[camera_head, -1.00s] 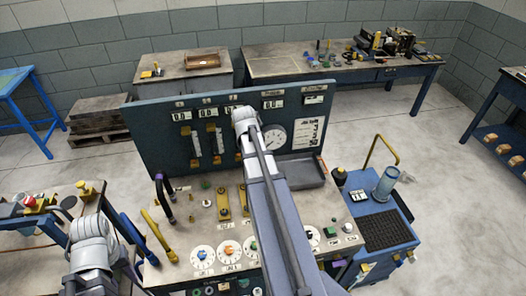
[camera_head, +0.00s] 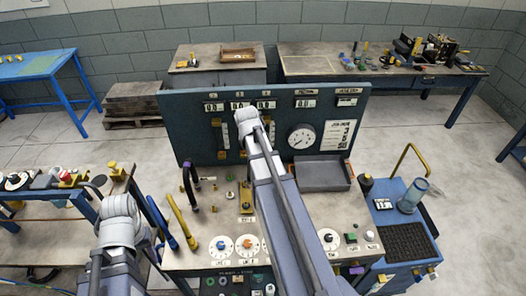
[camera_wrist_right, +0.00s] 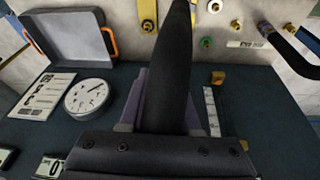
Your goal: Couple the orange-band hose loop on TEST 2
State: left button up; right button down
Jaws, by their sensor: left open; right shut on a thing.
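My right gripper (camera_wrist_right: 165,105) is shut on a thick black hose piece (camera_wrist_right: 178,60) that runs up the right wrist view. No band is visible on this piece. In the head view my right arm hides this gripper. The bench (camera_head: 215,205) carries small fittings and a yellow plate (camera_head: 246,195). I cannot read a TEST 2 label.
The upright panel (camera_head: 180,110) with its gauge (camera_head: 301,137) stands behind the bench. A grey tray (camera_head: 325,176) sits at its foot. A blue cart (camera_head: 385,213) is at the right.

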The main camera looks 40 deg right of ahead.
jog(key=w+a+f+n+b, duration=0.1)
jog(key=w+a+f+b, duration=0.1)
jog(key=f+b, duration=0.5)
jog(key=shift+a, duration=0.75)
jog(key=shift+r, duration=0.15)
notch_tip(320, 180, up, 4)
jog(key=p, duration=0.4)
dwell(0.5)
